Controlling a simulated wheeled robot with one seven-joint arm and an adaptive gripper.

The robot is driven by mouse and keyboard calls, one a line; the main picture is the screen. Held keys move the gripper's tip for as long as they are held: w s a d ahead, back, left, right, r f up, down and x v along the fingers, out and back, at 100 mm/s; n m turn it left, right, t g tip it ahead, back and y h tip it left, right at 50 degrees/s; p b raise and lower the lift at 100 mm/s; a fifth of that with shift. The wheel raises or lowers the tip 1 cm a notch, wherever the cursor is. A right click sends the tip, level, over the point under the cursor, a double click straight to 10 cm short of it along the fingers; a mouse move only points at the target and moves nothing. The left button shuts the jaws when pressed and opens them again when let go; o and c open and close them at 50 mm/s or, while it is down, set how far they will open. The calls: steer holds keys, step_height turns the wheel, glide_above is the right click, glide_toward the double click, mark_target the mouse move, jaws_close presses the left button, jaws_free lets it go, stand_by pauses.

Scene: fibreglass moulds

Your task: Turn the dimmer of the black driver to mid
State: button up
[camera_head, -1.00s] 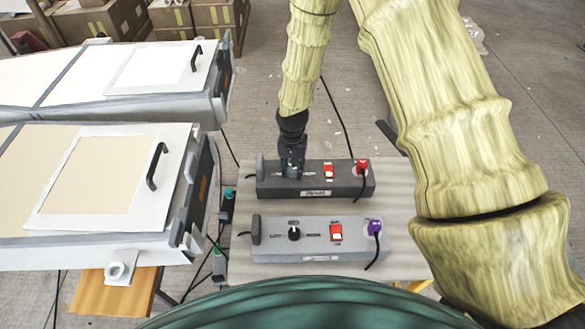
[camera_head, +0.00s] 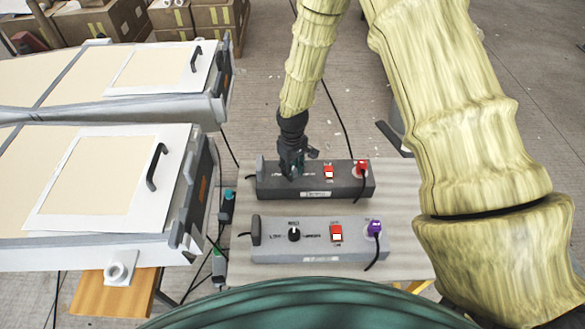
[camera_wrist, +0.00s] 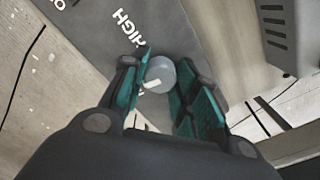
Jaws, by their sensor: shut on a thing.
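The black driver (camera_head: 340,187) is the farther, darker box on the board, with a red switch (camera_head: 328,171) and a red plug (camera_head: 361,167). My gripper (camera_head: 291,173) reaches down onto its left part and hides its dimmer in the head view. In the wrist view, the dimmer (camera_wrist: 160,72) is a round grey knob with a white mark. My gripper (camera_wrist: 160,88) is shut on it, with teal-padded fingers on both sides. The word HIGH is printed beside the knob. The mark points toward the lower left of the wrist picture; its exact setting I cannot tell.
A grey driver (camera_head: 320,248) with a black knob (camera_head: 294,234), red switch and purple plug (camera_head: 374,228) lies nearer on the board (camera_head: 405,220). Two moulds with handled panels (camera_head: 95,190) stand at left. Cables hang between them and the board. Boxes (camera_head: 215,20) stand behind.

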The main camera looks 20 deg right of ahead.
steer(key=shift+n, duration=0.8)
steer(key=o, duration=1)
steer(key=shift+o, duration=0.2)
steer(key=shift+r, duration=0.1)
step_height(320, 180, up, 12)
